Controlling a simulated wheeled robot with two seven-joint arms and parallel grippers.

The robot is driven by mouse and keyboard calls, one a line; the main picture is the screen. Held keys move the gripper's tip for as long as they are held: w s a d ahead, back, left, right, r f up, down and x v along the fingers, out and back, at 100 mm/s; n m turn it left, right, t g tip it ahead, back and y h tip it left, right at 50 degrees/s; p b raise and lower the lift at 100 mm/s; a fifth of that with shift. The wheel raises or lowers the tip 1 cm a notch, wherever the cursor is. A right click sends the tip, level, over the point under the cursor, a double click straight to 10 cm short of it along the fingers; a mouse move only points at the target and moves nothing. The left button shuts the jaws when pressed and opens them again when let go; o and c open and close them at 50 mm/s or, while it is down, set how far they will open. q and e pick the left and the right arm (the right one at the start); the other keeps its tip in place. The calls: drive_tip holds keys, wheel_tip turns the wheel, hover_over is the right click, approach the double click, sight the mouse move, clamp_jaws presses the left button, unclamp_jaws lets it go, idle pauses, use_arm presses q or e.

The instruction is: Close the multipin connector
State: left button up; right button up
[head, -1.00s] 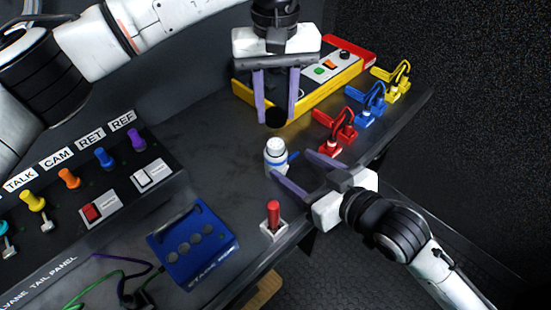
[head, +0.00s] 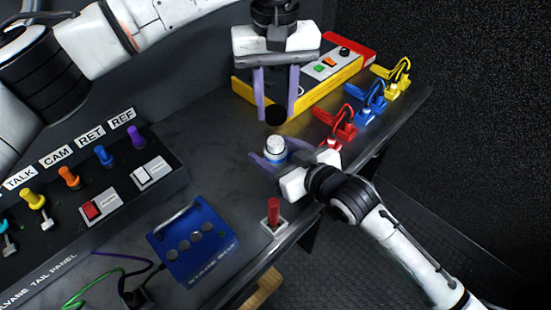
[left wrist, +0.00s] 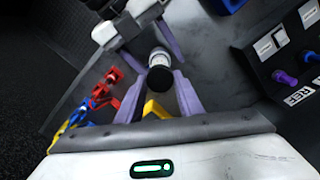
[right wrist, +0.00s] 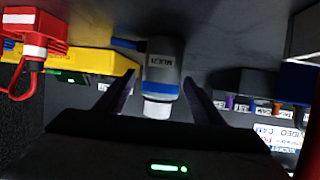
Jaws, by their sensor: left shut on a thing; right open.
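The multipin connector (head: 275,147) is a short upright grey cylinder with a blue band and a white pin face on top, standing on the dark bench. It shows labelled MULTI in the right wrist view (right wrist: 163,68). My left gripper (head: 276,118) is shut on a round black cap (head: 275,113), held above the connector and apart from it. In the left wrist view the cap (left wrist: 160,80) overlaps the white connector top (left wrist: 160,57). My right gripper (head: 274,157) is open, its fingers on either side of the connector; contact is not clear.
A yellow-edged box with buttons (head: 300,98) stands behind. Red (head: 338,127), blue (head: 369,104) and yellow (head: 397,82) cabled plugs line the right edge. A red lever (head: 273,211), a blue box (head: 194,250) and a switch panel (head: 150,198) are nearer.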

sight(267, 147)
drive_tip(key=shift+x, duration=1.75)
drive_tip(key=shift+c, duration=0.3)
drive_tip(key=c, duration=1.5)
use_arm(q)
drive_tip(key=shift+f, duration=2.5)
use_arm(e)
clamp_jaws()
